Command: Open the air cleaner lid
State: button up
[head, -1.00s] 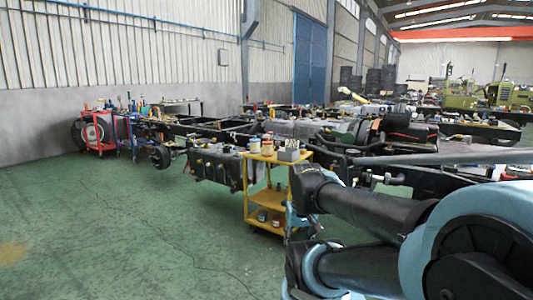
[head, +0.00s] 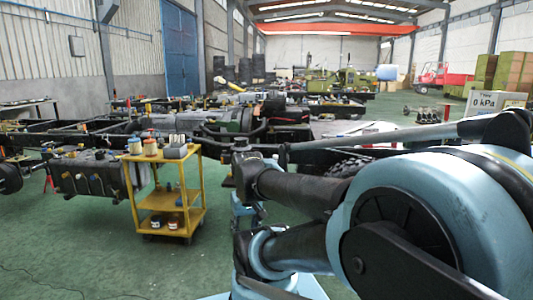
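The chassis frame (head: 95,128) stretches across the middle distance in the head view. A dark rounded part (head: 273,106) and a grey cylindrical part (head: 225,122) sit on it. I cannot tell whether either is the air cleaner, and no lid can be made out. My blue and black arm fills the lower right and hides part of the chassis behind it. My gripper does not show.
A yellow trolley (head: 165,198) with cans and boxes stands in front of the chassis, left of my arm. Green floor (head: 75,245) is free at the lower left. A box marked 0 kPa (head: 493,103) shows at the right. Green machinery (head: 345,82) stands farther back.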

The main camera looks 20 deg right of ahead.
aim_at(241, 145)
jog(key=z, duration=0.4)
jog(key=i, duration=0.4)
jog(key=z, duration=0.85)
